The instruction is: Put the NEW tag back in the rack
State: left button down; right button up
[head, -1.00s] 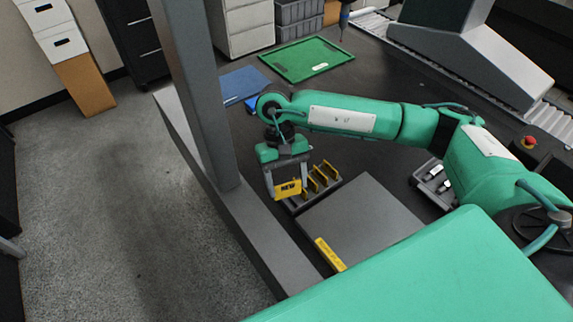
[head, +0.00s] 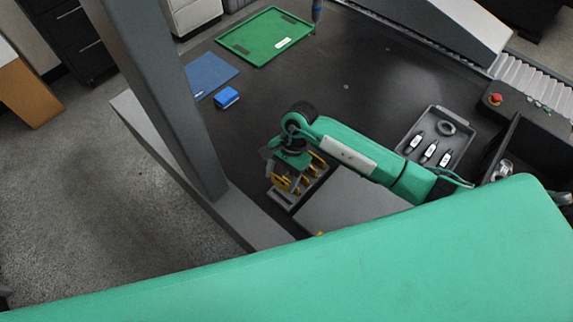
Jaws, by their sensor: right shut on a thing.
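My right gripper (head: 286,183) is at the tag rack, pointing down, and is shut on the yellow NEW tag (head: 280,181). The tag's lettering cannot be read now. The grey rack (head: 284,201) lies below and just right of the gripper, with other yellow tags (head: 317,161) standing in it. The gripper hides part of the rack, and I cannot tell whether the held tag is seated in a slot or just above it. My left gripper is not in view.
A grey plate (head: 350,203) lies right of the rack. A blue block (head: 227,97), blue mat (head: 208,74) and green tray (head: 262,32) are farther back. A grey tray (head: 457,149) with tools is at right. A grey column (head: 175,95) stands left.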

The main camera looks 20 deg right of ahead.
aim_at(281, 185)
jog(key=shift+d+f+m, duration=0.1)
jog(key=shift+f+m, duration=0.3)
jog(key=shift+f, duration=0.4)
pick_arm(q)
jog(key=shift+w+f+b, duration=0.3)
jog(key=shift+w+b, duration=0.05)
jog(key=shift+b, duration=0.05)
pick_arm(e)
jog(key=shift+f, duration=0.55)
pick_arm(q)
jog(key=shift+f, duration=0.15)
pick_arm(e)
jog(key=shift+f, duration=0.15)
jog(key=shift+f+b, duration=0.95)
jog(key=shift+b, duration=0.2)
pick_arm(q)
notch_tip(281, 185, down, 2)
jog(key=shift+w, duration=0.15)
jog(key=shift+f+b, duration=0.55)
jog(key=shift+b, duration=0.05)
pick_arm(e)
jog(key=shift+f, duration=0.15)
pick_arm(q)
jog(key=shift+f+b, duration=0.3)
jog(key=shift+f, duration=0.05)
pick_arm(e)
jog(key=shift+f, duration=0.15)
